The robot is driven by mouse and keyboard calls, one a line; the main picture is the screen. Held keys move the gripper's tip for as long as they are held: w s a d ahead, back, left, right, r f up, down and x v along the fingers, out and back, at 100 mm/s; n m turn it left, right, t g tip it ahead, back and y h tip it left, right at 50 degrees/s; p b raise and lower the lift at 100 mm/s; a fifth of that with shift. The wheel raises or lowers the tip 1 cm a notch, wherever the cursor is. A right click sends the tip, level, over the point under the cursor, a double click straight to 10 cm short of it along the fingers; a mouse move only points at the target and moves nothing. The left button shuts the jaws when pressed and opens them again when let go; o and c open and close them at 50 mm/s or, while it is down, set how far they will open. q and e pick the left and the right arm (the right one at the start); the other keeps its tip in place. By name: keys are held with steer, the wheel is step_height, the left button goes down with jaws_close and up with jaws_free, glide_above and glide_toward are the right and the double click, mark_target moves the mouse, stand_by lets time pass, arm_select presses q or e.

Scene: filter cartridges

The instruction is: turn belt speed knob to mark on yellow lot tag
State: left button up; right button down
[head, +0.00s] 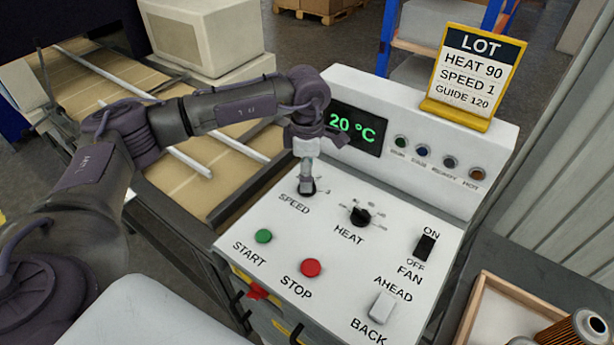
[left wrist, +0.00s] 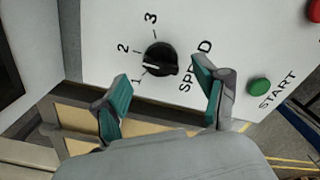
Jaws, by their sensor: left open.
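The belt speed knob (left wrist: 160,58) is black and round, with a white pointer line. My left gripper (left wrist: 163,71) is open, one finger on each side of the knob, with gaps showing. In the head view my left gripper (head: 307,184) is over the SPEED label and hides most of the knob. The yellow lot tag (head: 471,78) stands on top of the panel at the right and reads HEAT 90, SPEED 1, GUIDE 120. My right gripper is not in view.
The heat knob (head: 360,217) is to the right of the speed knob. The green START button (head: 263,236), red STOP button (head: 311,268), fan switch (head: 425,247) and AHEAD/BACK switch (head: 382,306) are on the same panel. A display (head: 355,126) reads 20 °C.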

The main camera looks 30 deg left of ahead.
arm_select(q)
steer(key=shift+f, duration=1.6)
steer(key=shift+s, duration=0.1)
steer(key=c, duration=1.1)
steer(key=shift+c, duration=0.2)
